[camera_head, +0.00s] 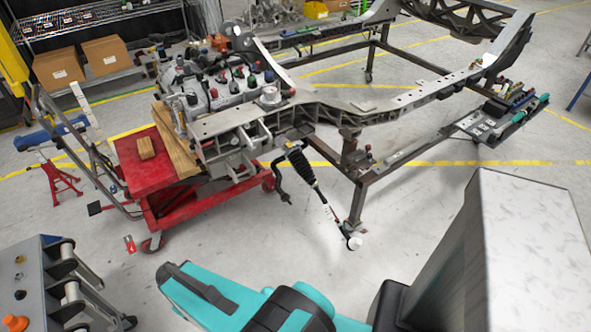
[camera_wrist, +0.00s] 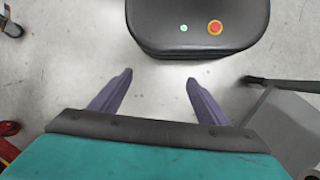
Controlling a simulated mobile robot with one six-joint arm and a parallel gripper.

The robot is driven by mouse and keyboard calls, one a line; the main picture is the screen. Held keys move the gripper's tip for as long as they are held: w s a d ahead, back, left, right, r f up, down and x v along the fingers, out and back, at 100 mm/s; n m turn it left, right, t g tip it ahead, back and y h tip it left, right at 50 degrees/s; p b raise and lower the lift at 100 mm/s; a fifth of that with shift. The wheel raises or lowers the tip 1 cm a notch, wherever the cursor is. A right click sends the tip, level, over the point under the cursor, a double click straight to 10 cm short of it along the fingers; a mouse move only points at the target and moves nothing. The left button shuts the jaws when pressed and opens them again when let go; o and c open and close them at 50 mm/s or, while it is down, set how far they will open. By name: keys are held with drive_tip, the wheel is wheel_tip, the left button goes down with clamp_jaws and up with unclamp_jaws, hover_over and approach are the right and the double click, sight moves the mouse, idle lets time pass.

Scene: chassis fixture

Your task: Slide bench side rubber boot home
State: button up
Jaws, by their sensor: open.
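A black ribbed rubber boot (camera_head: 301,167) shows in the head view at the front end of the chassis. It sits on a thin rod (camera_head: 329,210) that slants down and right to a pale round end (camera_head: 354,243) near a frame leg. I cannot tell from here how far along the rod the boot sits. My gripper (camera_wrist: 158,82) shows in the wrist view with its two purple-grey fingers spread apart and nothing between them. It points down over the grey floor, well away from the boot. The boot is not in the wrist view.
The chassis frame (camera_head: 372,103) stands behind the boot. A red lift cart (camera_head: 140,172) with wooden blocks is to the left. A grey bench with metal cylinders (camera_head: 45,285) is at the lower left. Open floor (camera_head: 225,240) lies between my arm and the chassis.

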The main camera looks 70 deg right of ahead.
drive_tip(key=s+a+f+n, duration=0.1)
drive_tip(key=s+a+f, duration=0.1)
drive_tip(key=a, duration=0.4)
drive_tip(key=s+a+f+n+g, duration=0.1)
drive_tip(key=s+a+f, duration=0.1)
drive_tip(key=s+a, duration=0.3)
drive_tip(key=shift+a+f, duration=0.3)
drive_tip(key=shift+a, duration=0.05)
drive_tip(key=shift+s, duration=0.1)
